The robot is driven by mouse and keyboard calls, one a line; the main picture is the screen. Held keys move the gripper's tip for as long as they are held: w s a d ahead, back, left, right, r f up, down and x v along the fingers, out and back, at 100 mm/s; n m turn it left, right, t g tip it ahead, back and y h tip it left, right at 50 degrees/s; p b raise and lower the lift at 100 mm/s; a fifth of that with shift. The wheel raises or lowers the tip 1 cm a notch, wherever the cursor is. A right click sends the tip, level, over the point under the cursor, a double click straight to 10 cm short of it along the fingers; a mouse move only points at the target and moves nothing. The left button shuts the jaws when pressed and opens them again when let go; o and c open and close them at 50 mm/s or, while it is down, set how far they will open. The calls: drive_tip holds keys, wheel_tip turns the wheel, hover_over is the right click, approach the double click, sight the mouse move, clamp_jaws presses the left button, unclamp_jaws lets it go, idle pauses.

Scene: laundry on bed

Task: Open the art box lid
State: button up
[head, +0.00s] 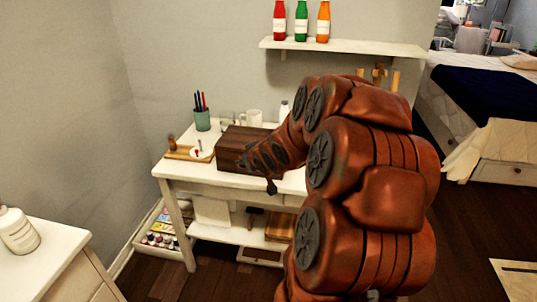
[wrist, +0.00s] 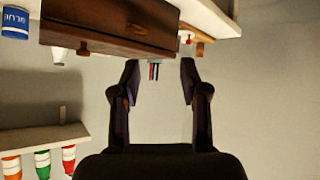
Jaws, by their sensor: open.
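The art box, a dark brown wooden box (head: 238,140), sits on the white table (head: 172,172) in the head view. Its lid looks shut. In the wrist view, which is upside down, the box (wrist: 110,20) is at the top, with small knobs on its face. My gripper (wrist: 159,80) is open and empty in the wrist view, its fingers apart from the box. In the head view my arm and gripper are at the box's right front and hide part of it.
A green pen cup (head: 202,121), a white mug (head: 251,117) and a wooden board (head: 185,153) stand around the box. A wall shelf (head: 345,46) carries red, green and orange bottles. A bed (head: 480,90) is at the right.

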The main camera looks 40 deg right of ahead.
drive_tip(key=s+d+f+t+b, duration=0.25)
drive_tip(key=d+t+b, duration=0.4)
drive_tip(key=d, duration=0.65)
drive_tip(key=shift+m+t+h, duration=0.3)
drive_tip(key=shift+m+t, duration=0.1)
drive_tip(key=shift+t, duration=0.05)
drive_tip(key=shift+x, duration=4.35)
drive_tip(key=shift+f, duration=0.15)
drive_tip(key=shift+c, duration=0.2)
clamp_jaws()
